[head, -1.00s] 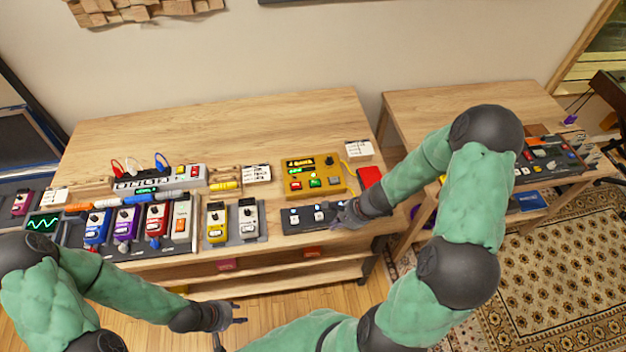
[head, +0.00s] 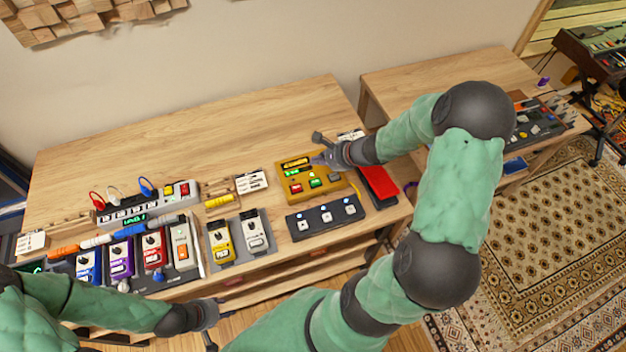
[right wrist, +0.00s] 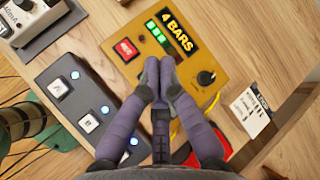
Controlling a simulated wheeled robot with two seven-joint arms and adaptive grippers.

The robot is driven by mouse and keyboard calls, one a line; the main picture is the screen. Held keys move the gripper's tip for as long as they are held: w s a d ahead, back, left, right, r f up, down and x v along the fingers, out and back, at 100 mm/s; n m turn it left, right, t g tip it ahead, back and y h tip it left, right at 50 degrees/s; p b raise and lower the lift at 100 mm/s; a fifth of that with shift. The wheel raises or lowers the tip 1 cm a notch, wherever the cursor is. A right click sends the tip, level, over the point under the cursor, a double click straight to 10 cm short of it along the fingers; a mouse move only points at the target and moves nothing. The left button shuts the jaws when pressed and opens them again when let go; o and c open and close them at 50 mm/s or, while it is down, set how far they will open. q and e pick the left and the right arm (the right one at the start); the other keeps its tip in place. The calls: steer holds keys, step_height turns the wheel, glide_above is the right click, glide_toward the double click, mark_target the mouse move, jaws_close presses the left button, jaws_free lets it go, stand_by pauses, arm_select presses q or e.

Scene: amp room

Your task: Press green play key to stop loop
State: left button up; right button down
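The yellow looper box (head: 284,188) stands on the wooden table, with red, green and grey keys and a lit display. The green play key (head: 316,183) shows in the head view, in the middle of the key row. My right gripper (head: 316,160) is over the back right part of the box, fingers together and holding nothing. In the right wrist view its fingertips (right wrist: 160,62) lie across the box (right wrist: 207,52) and hide the green key. I cannot tell whether they touch the box. My left gripper (head: 222,301) is in front of the table edge; its opening is unclear.
A black footswitch (head: 326,217) with three white keys lies in front of the box. A red pedal (head: 379,182) is to its right, and yellow and grey pedals (head: 222,240) to its left. The table's back left is bare wood.

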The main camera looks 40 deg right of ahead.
steer(key=shift+f, duration=0.1)
steer(key=b, duration=0.6)
glide_above(317, 183)
step_height(317, 183, down, 8)
steer(key=shift+r, duration=0.2)
steer(key=shift+f+b, duration=0.55)
steer(key=shift+b, duration=0.05)
stand_by(0.7)
steer(key=shift+f+b, duration=0.4)
steer(key=shift+b, duration=0.15)
steer(key=shift+f+b, duration=0.45)
steer(key=shift+b, duration=0.1)
stand_by(0.7)
steer(key=shift+r, duration=0.1)
steer(key=shift+r+p, duration=0.65)
steer(key=shift+r, duration=0.15)
